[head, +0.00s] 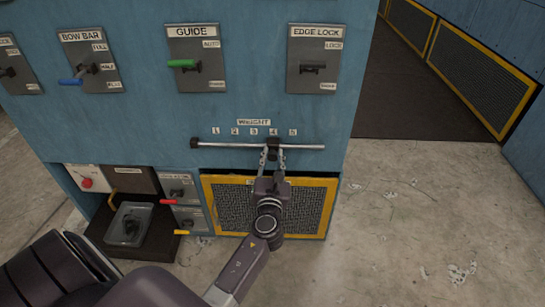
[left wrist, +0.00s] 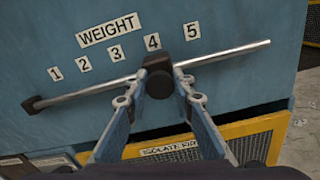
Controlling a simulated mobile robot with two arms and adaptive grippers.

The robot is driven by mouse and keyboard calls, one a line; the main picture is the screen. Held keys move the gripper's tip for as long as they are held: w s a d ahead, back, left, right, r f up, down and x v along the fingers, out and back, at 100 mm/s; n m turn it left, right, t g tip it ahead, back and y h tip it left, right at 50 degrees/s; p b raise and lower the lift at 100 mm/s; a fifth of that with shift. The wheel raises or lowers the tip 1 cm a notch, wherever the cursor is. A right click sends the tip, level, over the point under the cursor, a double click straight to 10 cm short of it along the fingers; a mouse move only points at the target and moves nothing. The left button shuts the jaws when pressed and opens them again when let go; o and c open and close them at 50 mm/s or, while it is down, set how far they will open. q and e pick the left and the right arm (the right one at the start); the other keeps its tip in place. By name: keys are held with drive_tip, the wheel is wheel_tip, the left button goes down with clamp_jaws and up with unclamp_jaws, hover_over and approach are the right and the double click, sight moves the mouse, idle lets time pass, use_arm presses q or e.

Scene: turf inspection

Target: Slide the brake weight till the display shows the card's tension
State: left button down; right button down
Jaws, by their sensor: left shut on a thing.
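The brake weight (head: 275,149) is a small dark block on a metal rod (head: 231,146) below the WEIGHT label and its number tags 1 to 5. It sits under the 4 tag, and the left wrist view also shows the weight (left wrist: 157,78) just below 4. My left gripper (head: 273,156) is shut on the weight, one finger at each side; its fingers also show in the left wrist view (left wrist: 160,96). My right gripper is not in view. I see no tension display or card in either view.
Levers marked BOW BAR (head: 79,77), GUIDE (head: 190,65) and EDGE LOCK (head: 313,68) stick out above the rod. A yellow-framed grille (head: 322,208) is below it. A red button (head: 87,183) and a clear tray (head: 140,213) are at lower left. Concrete floor is open at right.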

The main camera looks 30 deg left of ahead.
use_arm(q)
drive_tip(key=w+d, duration=0.3)
drive_tip(key=d, duration=0.2)
drive_tip(key=shift+d, duration=0.25)
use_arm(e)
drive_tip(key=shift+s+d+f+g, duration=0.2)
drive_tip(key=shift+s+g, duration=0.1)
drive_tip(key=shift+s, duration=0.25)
use_arm(q)
drive_tip(key=shift+w, duration=0.15)
drive_tip(key=c, duration=1.7)
unclamp_jaws()
drive_tip(key=shift+d, duration=0.15)
drive_tip(key=shift+o, duration=0.2)
drive_tip(key=v, duration=1.2)
